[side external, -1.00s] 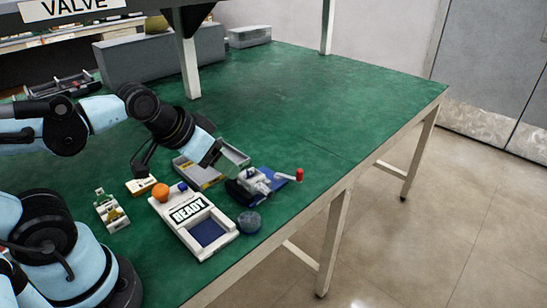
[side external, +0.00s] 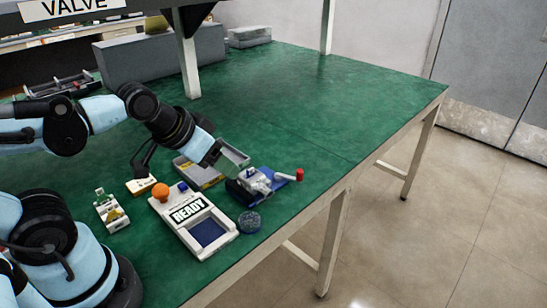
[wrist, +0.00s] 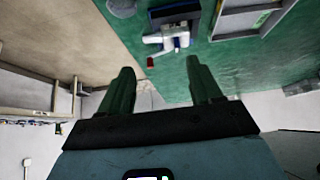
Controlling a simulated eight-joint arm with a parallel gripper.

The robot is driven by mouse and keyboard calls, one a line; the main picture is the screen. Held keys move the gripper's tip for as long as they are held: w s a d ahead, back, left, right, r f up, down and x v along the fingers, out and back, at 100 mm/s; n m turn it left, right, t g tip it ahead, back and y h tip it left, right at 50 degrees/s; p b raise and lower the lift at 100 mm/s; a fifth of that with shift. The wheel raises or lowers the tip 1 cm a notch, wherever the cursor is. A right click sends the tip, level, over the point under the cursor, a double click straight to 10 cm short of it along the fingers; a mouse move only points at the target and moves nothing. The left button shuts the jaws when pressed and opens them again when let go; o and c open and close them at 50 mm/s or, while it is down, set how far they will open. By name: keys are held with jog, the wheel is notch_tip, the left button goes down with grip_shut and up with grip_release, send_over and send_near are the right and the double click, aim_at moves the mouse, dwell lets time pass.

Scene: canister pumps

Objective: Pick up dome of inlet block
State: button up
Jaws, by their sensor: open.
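An orange dome (side external: 160,190) and a smaller blue dome (side external: 182,186) sit at the back end of the white READY tray (side external: 212,209). A pale block (side external: 140,186) lies just behind the orange dome. I cannot tell which part is the inlet block's dome. A grey-white pump assembly (side external: 256,180) stands on a dark blue base, with a red-tipped handle (side external: 299,174); it also shows in the wrist view (wrist: 178,38). My gripper (wrist: 160,64) is open, with nothing between its green fingers. In the side view its tips are small and unclear, above the table near the grey bin.
A grey divided bin (side external: 235,156) lies behind the pump. A dark round disc (side external: 249,222) sits right of the tray near the front edge. A small white fixture with yellow parts (side external: 112,211) is left of the tray. The green table (side external: 330,110) is clear at back right.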

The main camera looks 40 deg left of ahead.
dwell(0.8)
jog(key=m+g, duration=0.6)
jog(key=g, duration=0.1)
send_near(247, 217)
jog(key=shift+w+d+f, duration=0.1)
jog(key=shift+d+f, duration=0.05)
jog(key=shift+f, duration=0.8)
jog(key=shift+d+f, duration=0.15)
jog(key=shift+f, duration=0.85)
jog(key=shift+a+f, duration=0.2)
jog(key=shift+f, duration=2.4)
jog(key=c, duration=0.8)
jog(key=shift+o, duration=0.2)
jog(key=shift+r, duration=0.15)
